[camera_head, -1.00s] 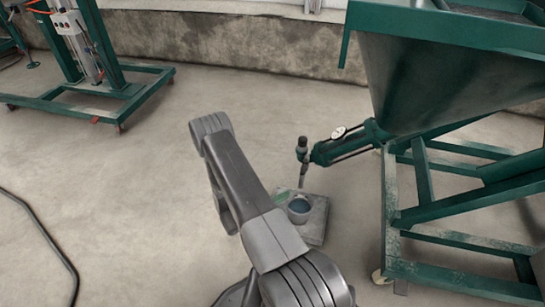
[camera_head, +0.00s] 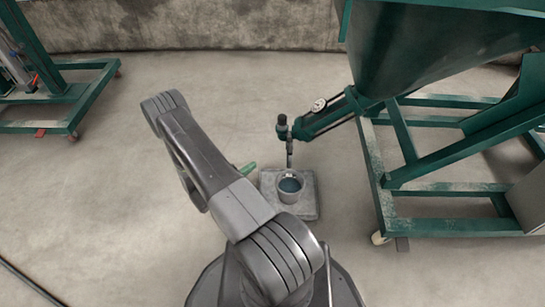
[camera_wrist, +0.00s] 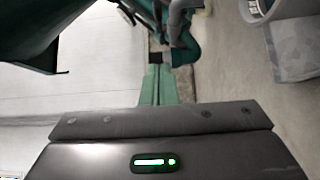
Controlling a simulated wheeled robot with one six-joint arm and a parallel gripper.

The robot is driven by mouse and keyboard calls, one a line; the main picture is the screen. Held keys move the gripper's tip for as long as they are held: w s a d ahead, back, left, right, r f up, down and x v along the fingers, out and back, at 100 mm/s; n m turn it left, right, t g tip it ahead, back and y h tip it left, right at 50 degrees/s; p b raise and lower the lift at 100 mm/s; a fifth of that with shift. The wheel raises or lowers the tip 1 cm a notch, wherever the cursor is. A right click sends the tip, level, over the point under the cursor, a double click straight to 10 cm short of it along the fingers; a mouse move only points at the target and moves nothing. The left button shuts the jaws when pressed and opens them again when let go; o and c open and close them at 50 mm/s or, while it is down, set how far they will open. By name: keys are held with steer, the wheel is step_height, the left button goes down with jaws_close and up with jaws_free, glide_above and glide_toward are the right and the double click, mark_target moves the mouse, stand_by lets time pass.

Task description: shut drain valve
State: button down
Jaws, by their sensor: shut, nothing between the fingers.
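The drain valve (camera_head: 283,127) is at the low end of the green outlet pipe on the hopper, with a dark cap on top and a thin spout pointing down. In the wrist view the pipe end with its fittings (camera_wrist: 180,45) is straight beyond the fingers; the handle's position cannot be made out. My gripper (camera_head: 250,166) has slim green fingers, seen left of the spout and a little lower in the head view. In the wrist view the fingers (camera_wrist: 159,70) are together and empty. Whether they touch the valve cannot be told.
Another green frame (camera_head: 50,126) stands far left. The floor between is clear.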

steer(key=b, duration=0.2)
glide_toward(290, 146)
steer(key=w+a, duration=0.1)
steer(key=w, duration=0.2)
steer(key=d, duration=0.1)
steer(key=d+b, duration=0.1)
steer(key=d, duration=0.2)
steer(key=shift+w+f, duration=0.15)
steer(key=shift+f, duration=0.2)
steer(key=shift+d, duration=0.1)
